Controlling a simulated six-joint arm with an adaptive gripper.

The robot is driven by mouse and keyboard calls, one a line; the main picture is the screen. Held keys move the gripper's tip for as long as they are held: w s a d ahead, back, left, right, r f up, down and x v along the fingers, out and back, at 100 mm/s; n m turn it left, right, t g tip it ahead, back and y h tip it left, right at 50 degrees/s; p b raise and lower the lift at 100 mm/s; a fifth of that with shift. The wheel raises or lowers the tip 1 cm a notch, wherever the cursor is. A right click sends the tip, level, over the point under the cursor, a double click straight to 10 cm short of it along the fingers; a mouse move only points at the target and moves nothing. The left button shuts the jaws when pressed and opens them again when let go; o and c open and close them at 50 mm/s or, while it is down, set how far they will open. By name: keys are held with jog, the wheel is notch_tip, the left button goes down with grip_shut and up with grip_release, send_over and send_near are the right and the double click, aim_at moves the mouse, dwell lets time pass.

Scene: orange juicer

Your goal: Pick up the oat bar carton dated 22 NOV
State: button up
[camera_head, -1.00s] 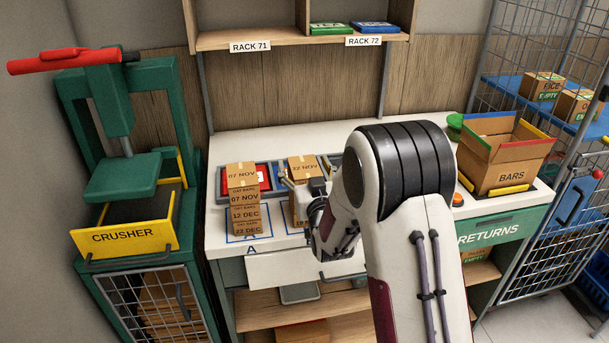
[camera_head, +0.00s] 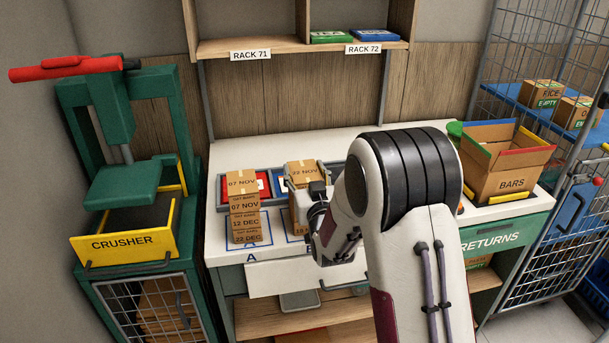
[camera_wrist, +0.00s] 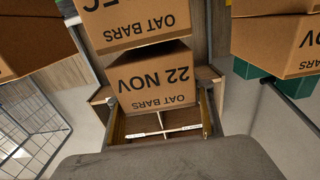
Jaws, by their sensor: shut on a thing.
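The oat bar carton dated 22 NOV (camera_head: 302,170) is brown with tape on top. It is the top carton of the stack in the middle of the bench. In the wrist view the carton (camera_wrist: 155,78) shows its 22 NOV face upside down between the two fingers. My gripper (camera_head: 305,175) is shut on it, with a finger at either side; it also shows in the wrist view (camera_wrist: 160,103). A lower oat bar carton (camera_wrist: 135,22) shows beyond it. My arm hides the carton's right side. I cannot tell whether it is lifted clear.
A stack topped by a 07 NOV carton (camera_head: 241,181) stands close on the left. The green crusher (camera_head: 121,186) is farther left. An open BARS box (camera_head: 500,180) stands at the right, above the RETURNS panel (camera_head: 492,240). A shelf (camera_head: 290,46) hangs above the bench.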

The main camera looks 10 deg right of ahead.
aim_at(305, 170)
jog(key=shift+r, duration=4.55)
